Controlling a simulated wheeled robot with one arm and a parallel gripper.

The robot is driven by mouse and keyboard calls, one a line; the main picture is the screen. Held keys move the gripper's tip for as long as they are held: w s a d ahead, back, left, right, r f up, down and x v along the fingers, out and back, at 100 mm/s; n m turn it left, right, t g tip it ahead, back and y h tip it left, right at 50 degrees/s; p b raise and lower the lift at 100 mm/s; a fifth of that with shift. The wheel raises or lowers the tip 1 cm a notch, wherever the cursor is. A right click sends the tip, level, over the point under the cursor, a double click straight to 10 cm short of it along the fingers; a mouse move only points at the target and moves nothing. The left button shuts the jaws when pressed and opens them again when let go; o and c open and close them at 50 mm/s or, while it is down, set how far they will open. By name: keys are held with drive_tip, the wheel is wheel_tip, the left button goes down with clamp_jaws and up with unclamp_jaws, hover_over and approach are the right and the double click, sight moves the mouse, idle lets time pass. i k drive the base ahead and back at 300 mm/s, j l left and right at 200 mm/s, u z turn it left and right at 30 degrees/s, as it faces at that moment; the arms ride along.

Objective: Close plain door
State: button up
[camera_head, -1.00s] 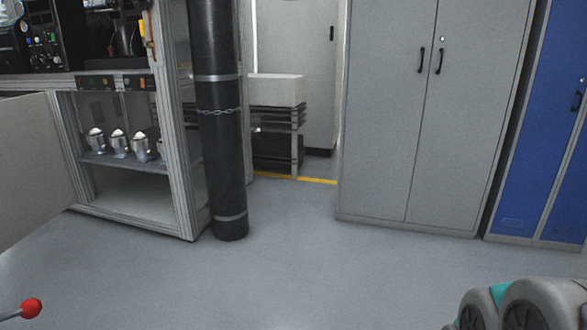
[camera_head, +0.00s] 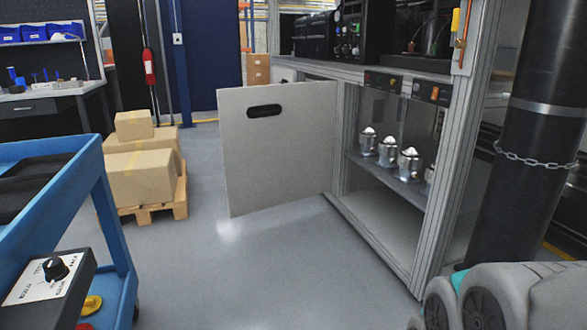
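The plain door (camera_head: 285,150) is a flat light grey panel with a dark oval hand slot (camera_head: 264,111) near its upper left. It stands swung open, out to the left of the machine cabinet (camera_head: 430,228), joined along its right edge. The opening behind it shows a shelf (camera_head: 383,172) with several metal housings (camera_head: 409,162) on it. A grey and teal part of my arm (camera_head: 490,300) shows at the bottom right, well apart from the door. My gripper itself is out of view.
A blue cart (camera_head: 95,190) with a control box (camera_head: 50,285) stands close at the left. Cardboard boxes (camera_head: 140,178) on a pallet are behind it. A black chained cylinder (camera_head: 530,150) stands at the right. The floor (camera_head: 250,270) before the door is clear.

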sight(277, 141)
drive_tip(key=i+j+u, duration=0.1)
drive_tip(key=i, duration=0.35)
drive_tip(key=i+j, duration=0.25)
drive_tip(key=i, duration=0.25)
drive_tip(key=i+j+u, duration=0.15)
drive_tip(key=i, duration=0.3)
